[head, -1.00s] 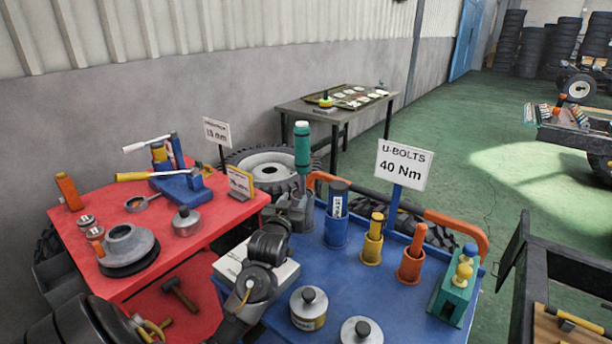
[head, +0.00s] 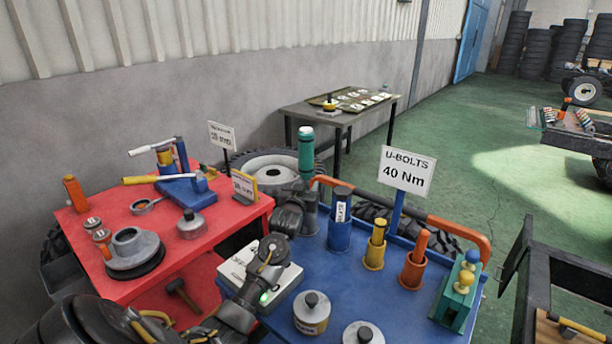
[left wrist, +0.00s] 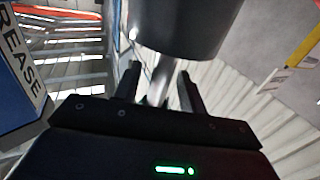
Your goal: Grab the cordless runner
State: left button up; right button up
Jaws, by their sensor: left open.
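A teal-topped upright tool (head: 306,150), which looks like the cordless runner, stands at the back left corner of the blue bench (head: 352,272). My left gripper (head: 297,208) is beside its lower part, with the fingertips partly hidden in the head view. In the left wrist view the open fingers (left wrist: 158,88) point at a thin metallic shaft, seen between them below a dark cylinder (left wrist: 180,25). I cannot tell whether they touch it. My right gripper is not in view.
A blue grease canister (head: 340,222) stands close to the right of my left gripper. A yellow holder (head: 375,250), orange holder (head: 413,268) and U-bolts sign (head: 407,172) are further right. Lidded tins (head: 311,312) stand in front. A red bench (head: 190,255) lies left.

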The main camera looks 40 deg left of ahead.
pick_arm(q)
jog(key=shift+w, duration=0.1)
grip_shut()
dwell(0.3)
jog(key=shift+a+r, duration=0.1)
jog(key=shift+r, duration=0.05)
jog(key=shift+r, duration=0.1)
